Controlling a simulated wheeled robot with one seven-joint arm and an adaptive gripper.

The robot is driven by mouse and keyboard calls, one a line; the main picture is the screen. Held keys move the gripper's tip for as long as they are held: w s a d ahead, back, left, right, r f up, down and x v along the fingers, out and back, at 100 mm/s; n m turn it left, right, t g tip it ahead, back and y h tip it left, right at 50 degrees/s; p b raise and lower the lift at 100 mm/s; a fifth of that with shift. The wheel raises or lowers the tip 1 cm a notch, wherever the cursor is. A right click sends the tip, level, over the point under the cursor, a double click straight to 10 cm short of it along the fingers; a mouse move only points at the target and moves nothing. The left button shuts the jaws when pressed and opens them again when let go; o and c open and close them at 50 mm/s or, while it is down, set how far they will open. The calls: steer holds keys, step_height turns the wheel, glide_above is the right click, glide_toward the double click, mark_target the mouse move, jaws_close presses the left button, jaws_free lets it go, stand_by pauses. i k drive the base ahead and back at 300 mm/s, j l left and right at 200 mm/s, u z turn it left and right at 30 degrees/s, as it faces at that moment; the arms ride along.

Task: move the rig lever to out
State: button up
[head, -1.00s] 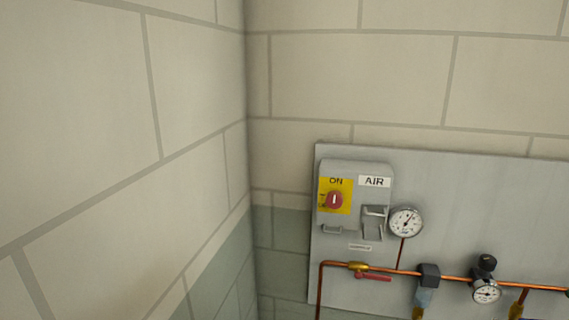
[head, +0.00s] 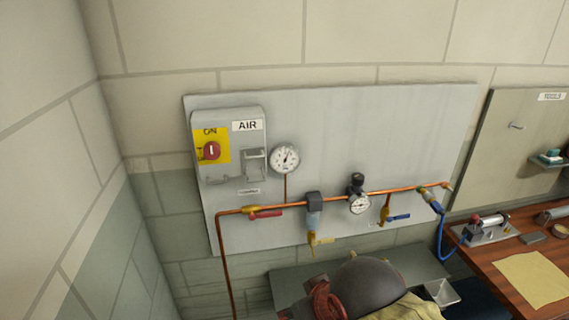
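A small device with a silver cylinder on a grey base (head: 487,231), perhaps the rig, sits on the wooden bench at the right of the head view. A blue hose (head: 440,238) runs down from the pipe's right end toward it. I cannot make out a lever or any "out" marking on it. On the wall panel (head: 400,125), a red lever handle (head: 265,213) lies along the copper pipe, and a blue handle (head: 399,217) sits at a valve farther right. My gripper is not in view.
A grey box with a red knob (head: 211,151) marked ON and a gauge (head: 285,158) are on the panel. A dark dome-shaped object (head: 368,285) sits low in front of a grey surface (head: 285,280). Yellowish paper (head: 531,279) lies on the bench (head: 490,277).

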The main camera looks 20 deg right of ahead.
mark_target(475, 218)
steer(key=z, duration=2.25)
